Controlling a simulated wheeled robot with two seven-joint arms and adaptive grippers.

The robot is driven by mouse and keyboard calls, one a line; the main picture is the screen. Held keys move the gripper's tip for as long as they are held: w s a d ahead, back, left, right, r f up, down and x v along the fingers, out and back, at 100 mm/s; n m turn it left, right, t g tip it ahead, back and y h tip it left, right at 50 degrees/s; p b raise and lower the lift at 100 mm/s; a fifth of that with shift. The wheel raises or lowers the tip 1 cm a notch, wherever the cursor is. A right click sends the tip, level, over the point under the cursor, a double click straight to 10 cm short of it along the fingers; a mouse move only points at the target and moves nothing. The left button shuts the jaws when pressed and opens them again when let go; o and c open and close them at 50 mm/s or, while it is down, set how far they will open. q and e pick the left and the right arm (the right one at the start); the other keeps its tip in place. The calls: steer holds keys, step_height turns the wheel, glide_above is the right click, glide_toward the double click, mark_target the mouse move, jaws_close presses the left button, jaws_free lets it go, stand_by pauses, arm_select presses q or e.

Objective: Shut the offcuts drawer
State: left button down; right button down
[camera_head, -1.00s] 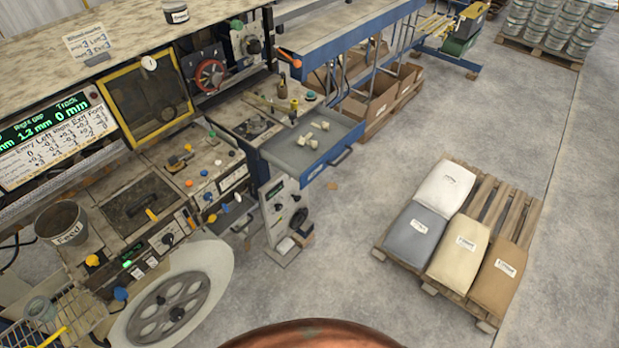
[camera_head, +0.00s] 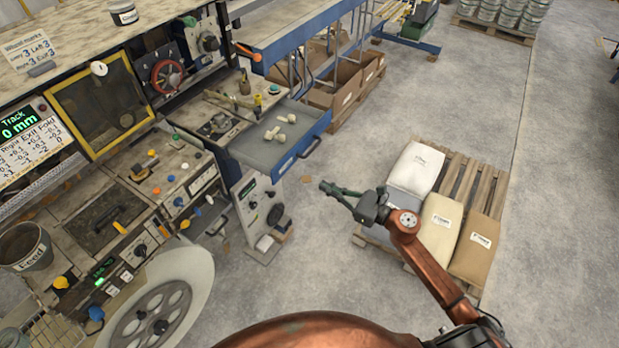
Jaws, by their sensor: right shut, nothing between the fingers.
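The offcuts drawer (camera_head: 259,154) is a grey tray with a blue front and a dark handle (camera_head: 311,148). It is pulled out from the machine, and several pale offcuts (camera_head: 280,129) lie in it. My right gripper (camera_head: 323,186) is shut and empty, with its fingers pointing left. In the picture it is below and a little right of the drawer front, apart from it. My left gripper is not in view.
A pallet (camera_head: 460,170) with several sacks stands behind my right arm. A blue-framed table (camera_head: 290,45) and cardboard boxes (camera_head: 336,88) are beyond the drawer. A grey control post (camera_head: 257,215) stands below it. The floor right of the drawer is clear.

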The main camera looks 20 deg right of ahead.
mark_target(285, 166)
steer(key=p+x, duration=0.2)
steer(key=x, duration=1)
steer(key=shift+w+a+p, duration=0.3)
steer(key=shift+w+a, duration=0.1)
steer(key=shift+w, duration=0.1)
steer(key=shift+w, duration=0.15)
